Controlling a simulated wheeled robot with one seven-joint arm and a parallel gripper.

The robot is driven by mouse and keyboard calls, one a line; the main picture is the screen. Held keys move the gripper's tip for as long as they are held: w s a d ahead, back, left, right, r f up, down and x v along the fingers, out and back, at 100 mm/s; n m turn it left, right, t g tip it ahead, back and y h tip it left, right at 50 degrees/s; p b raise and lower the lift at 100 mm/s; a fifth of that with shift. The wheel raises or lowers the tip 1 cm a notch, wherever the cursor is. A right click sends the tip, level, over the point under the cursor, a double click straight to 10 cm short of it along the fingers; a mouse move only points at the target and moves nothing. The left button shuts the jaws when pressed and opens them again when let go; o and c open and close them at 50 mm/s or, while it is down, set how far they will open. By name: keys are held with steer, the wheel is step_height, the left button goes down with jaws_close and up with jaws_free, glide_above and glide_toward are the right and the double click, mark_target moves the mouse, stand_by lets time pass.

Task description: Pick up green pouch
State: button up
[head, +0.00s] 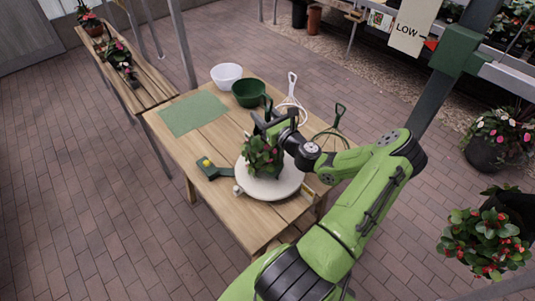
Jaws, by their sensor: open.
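No thing in the head view is clearly a green pouch. A flat light-green piece (195,113) lies on the left part of the wooden table, and I cannot tell whether it is a mat or a pouch. A dark green item (213,170) with a yellow part lies at the table's left front edge. My gripper (262,116) is open above and behind a leafy plant (262,155) on a round white stand. It is to the right of the light-green piece and apart from it. My arm hides part of the table's right side.
A white bowl (226,75) and a green bowl (250,93) stand at the table's back. White-handled and green-handled tools (291,103) lie to their right. A bench with potted plants (122,62) is at left. Potted flowers (485,240) are at right.

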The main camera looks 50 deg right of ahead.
jaws_close()
stand_by(1.2)
steer(key=shift+r, duration=0.1)
